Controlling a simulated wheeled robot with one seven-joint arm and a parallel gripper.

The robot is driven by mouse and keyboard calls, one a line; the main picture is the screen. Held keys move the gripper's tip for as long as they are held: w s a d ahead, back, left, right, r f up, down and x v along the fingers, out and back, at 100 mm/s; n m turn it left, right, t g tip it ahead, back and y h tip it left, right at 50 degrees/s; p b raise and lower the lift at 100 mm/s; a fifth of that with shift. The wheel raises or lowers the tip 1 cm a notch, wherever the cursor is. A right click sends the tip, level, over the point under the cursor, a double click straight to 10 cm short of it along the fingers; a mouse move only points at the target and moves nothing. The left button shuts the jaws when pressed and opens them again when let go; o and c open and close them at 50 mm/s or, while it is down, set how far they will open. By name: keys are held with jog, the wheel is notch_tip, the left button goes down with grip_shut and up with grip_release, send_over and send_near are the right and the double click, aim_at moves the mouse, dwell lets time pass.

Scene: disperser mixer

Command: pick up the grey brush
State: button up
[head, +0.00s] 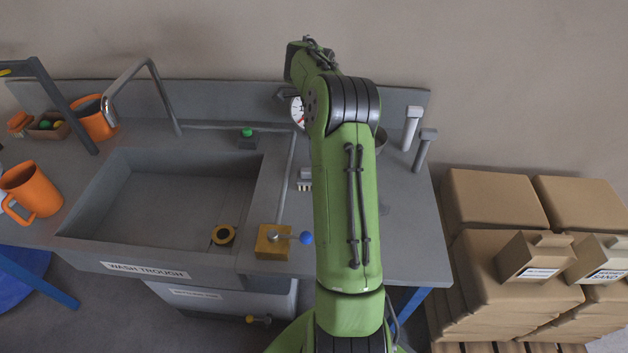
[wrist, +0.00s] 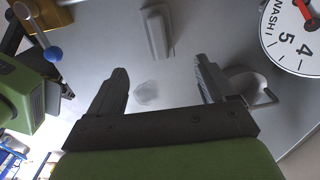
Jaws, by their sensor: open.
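The grey brush (head: 305,180) lies on the grey bench top between the wash trough and my arm in the head view, with pale bristles showing at its lower end. In the wrist view, the grey elongated body at the top middle looks like the same brush (wrist: 157,31); its bristles cannot be made out there. My gripper (wrist: 162,66) is open and empty, its two fingers wide apart. The brush lies beyond the fingertips, roughly in line with the gap, and is not touched. In the head view my arm hides the gripper.
A yellow block with a blue-knobbed lever (head: 272,241) stands at the bench's front edge, left of my arm. A white dial (wrist: 294,35) is at the wrist view's right, with a metal cup (wrist: 248,88) below it. The trough (head: 165,200) is left; boxes (head: 495,200) stand right.

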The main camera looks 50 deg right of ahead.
aim_at(304, 175)
notch_tip(304, 175, down, 8)
jog(key=shift+f+b, duration=0.2)
jog(key=shift+b, duration=0.85)
notch_tip(304, 175, down, 6)
jog(key=shift+w+a+r+b, duration=0.1)
jog(key=shift+a+r+b, duration=0.05)
jog(key=shift+b, duration=0.65)
jog(key=shift+r, duration=0.1)
jog(key=c, duration=1.1)
